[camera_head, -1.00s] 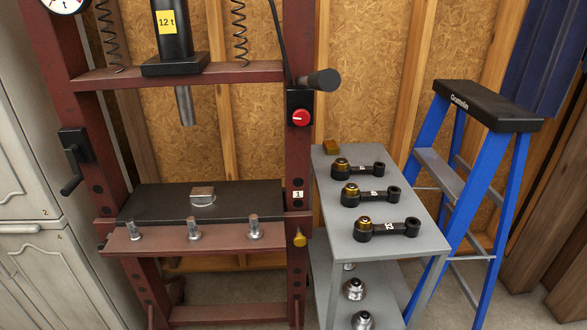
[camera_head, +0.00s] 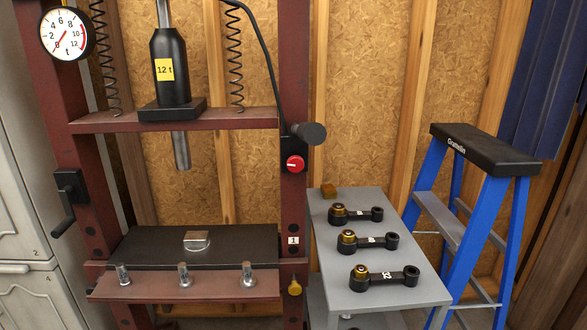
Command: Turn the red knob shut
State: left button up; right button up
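The red knob (camera_head: 295,164) is a small round dial with a white mark, on a black box (camera_head: 287,150) fixed to the right upright of the dark red press frame (camera_head: 293,60). The white mark points to the left of the dial. A black cylindrical handle (camera_head: 313,133) sticks out just above the knob. Neither of my grippers shows in the head view.
A grey cart (camera_head: 345,300) with several black arms on top stands right of the press. A blue stepladder (camera_head: 460,235) stands farther right. The press bed (camera_head: 150,250) carries a small metal block (camera_head: 197,240). Space before the knob looks clear.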

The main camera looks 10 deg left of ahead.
aim_at(295, 164)
jog(key=i+l+u, duration=0.3)
jog(key=l, duration=0.25)
jog(key=l+u, duration=0.25)
jog(key=l, duration=0.3)
jog(key=l+u, duration=0.3)
jog(key=l, duration=0.35)
jog(key=i+l+u, duration=0.2)
jog(key=l, duration=0.15)
jog(key=l+u, duration=0.2)
jog(key=l, duration=0.15)
jog(key=i+l+u, duration=0.2)
jog(key=l, duration=0.25)
